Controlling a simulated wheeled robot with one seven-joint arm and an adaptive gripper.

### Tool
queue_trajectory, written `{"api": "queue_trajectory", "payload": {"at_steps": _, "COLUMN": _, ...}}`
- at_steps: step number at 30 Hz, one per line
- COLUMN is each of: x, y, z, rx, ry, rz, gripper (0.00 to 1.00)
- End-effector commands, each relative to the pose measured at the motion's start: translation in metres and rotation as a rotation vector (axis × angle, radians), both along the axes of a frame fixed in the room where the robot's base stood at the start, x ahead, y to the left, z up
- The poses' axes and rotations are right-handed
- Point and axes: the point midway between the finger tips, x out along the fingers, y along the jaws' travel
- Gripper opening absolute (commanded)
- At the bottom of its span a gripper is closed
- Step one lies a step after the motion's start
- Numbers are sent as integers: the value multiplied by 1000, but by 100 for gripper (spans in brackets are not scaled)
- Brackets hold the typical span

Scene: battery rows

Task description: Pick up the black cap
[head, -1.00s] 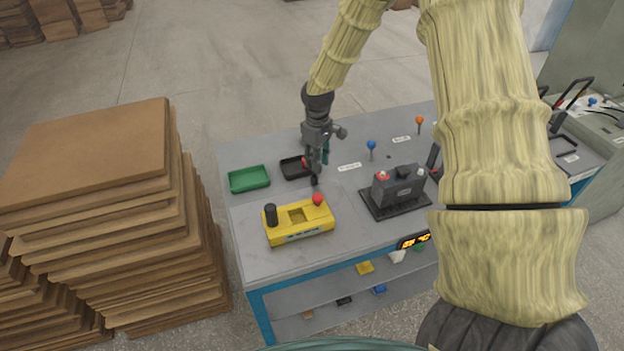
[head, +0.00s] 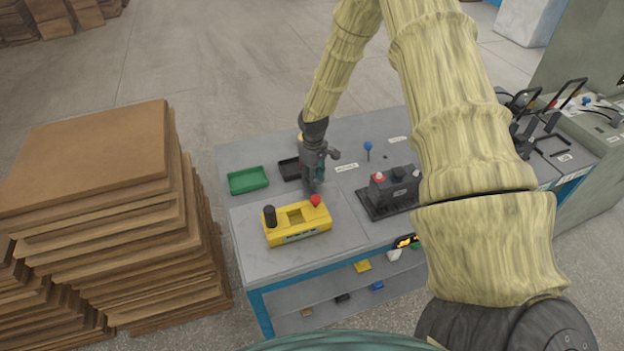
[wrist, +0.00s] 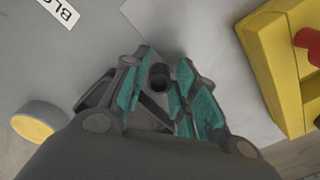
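The black cap (wrist: 158,76) stands on the grey bench top between my fingertips in the wrist view. My gripper (wrist: 159,82) is open, with its teal-padded fingers on either side of the cap and small gaps showing; contact is hard to tell. In the head view my gripper (head: 313,188) is low over the bench, just behind the yellow box (head: 297,224). The cap is hidden there behind the fingers.
The yellow box carries a black post (head: 269,216) and a red knob (head: 315,201). A green tray (head: 248,181) and a black tray (head: 289,169) lie left of my gripper. A dark battery block (head: 394,189) stands right. Cardboard stacks (head: 95,165) flank the bench.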

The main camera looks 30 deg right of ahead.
Motion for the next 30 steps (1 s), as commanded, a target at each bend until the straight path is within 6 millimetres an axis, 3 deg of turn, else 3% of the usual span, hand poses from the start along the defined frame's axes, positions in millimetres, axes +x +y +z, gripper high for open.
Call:
{"api": "queue_trajectory", "payload": {"at_steps": 11, "x": 0, "y": 0, "z": -7, "rx": 0, "ry": 0, "rz": 0, "gripper": 29}}
{"api": "queue_trajectory", "payload": {"at_steps": 15, "x": 0, "y": 0, "z": -7, "rx": 0, "ry": 0, "rz": 0, "gripper": 12}}
{"api": "queue_trajectory", "payload": {"at_steps": 30, "x": 0, "y": 0, "z": 0, "rx": 0, "ry": -1, "rz": 0, "gripper": 10}}
